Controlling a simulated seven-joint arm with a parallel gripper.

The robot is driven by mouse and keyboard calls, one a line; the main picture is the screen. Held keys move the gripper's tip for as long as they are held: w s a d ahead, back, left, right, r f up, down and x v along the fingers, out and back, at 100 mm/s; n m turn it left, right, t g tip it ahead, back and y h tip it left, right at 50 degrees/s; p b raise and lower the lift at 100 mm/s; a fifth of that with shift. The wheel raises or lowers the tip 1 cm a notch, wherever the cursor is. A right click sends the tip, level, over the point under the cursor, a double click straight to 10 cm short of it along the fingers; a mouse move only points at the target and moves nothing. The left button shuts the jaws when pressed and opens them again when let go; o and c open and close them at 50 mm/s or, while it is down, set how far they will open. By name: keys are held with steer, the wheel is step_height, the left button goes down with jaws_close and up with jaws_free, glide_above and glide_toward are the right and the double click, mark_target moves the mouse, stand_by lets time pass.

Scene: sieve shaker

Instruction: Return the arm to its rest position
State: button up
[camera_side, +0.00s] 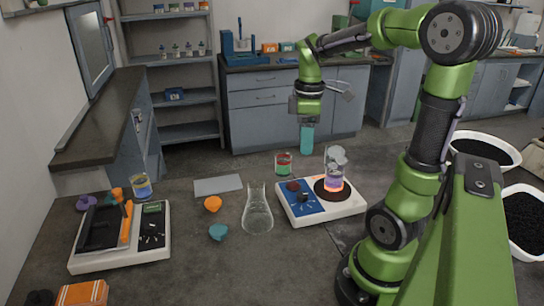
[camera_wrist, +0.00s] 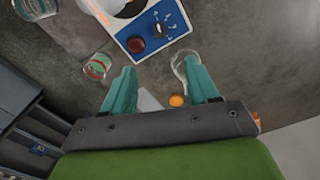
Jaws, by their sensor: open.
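My gripper (camera_side: 306,140) hangs from my green arm over the far side of the work table, pointing down. In the wrist view its two teal fingers stand apart with a clear gap between them (camera_wrist: 161,82), and nothing is held. In the side view the fingers overlap into one teal shape. My arm is bent, with the forearm reaching left from the high elbow.
The shaker machine (camera_side: 152,247) is further left. Bins with dark contents (camera_side: 523,222) stand at right.

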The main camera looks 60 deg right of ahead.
steer(key=shift+r, duration=0.25)
steer(key=a+r+m+t+y, duration=0.2)
steer(key=a+m+t, duration=0.5)
steer(key=a, duration=1.2)
steer(key=shift+s+r+m, duration=0.25)
steer(key=shift+s+m, duration=0.05)
steer(key=shift+m, duration=0.5)
